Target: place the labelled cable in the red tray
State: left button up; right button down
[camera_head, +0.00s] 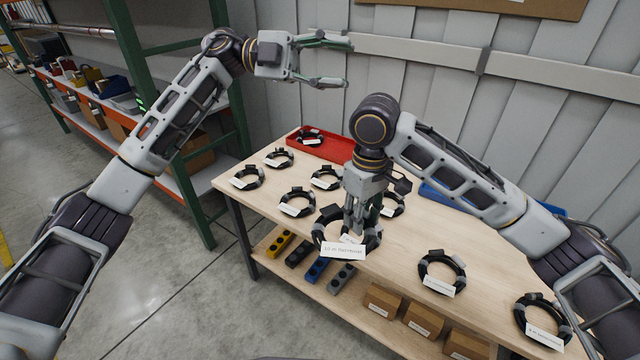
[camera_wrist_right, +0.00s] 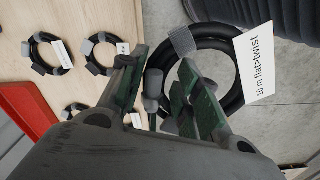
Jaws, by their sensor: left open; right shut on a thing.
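My right gripper (camera_head: 362,222) is shut on a black cable coil (camera_head: 322,230) with grey wraps and a white label. The coil is held near the table's front edge. In the right wrist view the coil (camera_wrist_right: 159,62) sits between the green-padded fingers (camera_wrist_right: 170,95), and its label appears to read "10 m flat>twist". The red tray (camera_head: 338,151) is at the table's back left, with one coil (camera_head: 310,136) in it; part of it also shows in the wrist view (camera_wrist_right: 28,108). My left gripper (camera_head: 345,62) is open and empty, raised above and behind the tray.
Several similar labelled coils lie on the wooden table (camera_head: 395,245), including one at right (camera_head: 441,272) and one at the front right corner (camera_head: 542,318). A blue tray (camera_head: 433,194) is partly hidden behind my right arm. Small boxes (camera_head: 383,300) sit on the lower shelf.

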pick_arm(q)
jog(key=s+d+g+y, duration=0.1)
jog(key=s+d+y, duration=0.1)
jog(key=s+y, duration=0.4)
jog(key=m+t+y, duration=0.2)
jog(key=t+y, duration=0.6)
jog(key=y, duration=0.3)
send_over(321, 227)
jog(key=s, duration=0.2)
notch_tip(321, 227, down, 17)
jog(key=shift+w+a+f, duration=0.1)
jog(key=shift+w+f, duration=0.3)
jog(key=shift+f, duration=1.65)
jog(key=shift+w+f, duration=0.3)
jog(key=shift+f, duration=1.65)
jog(key=shift+w+f, duration=0.3)
jog(key=shift+f, duration=1.65)
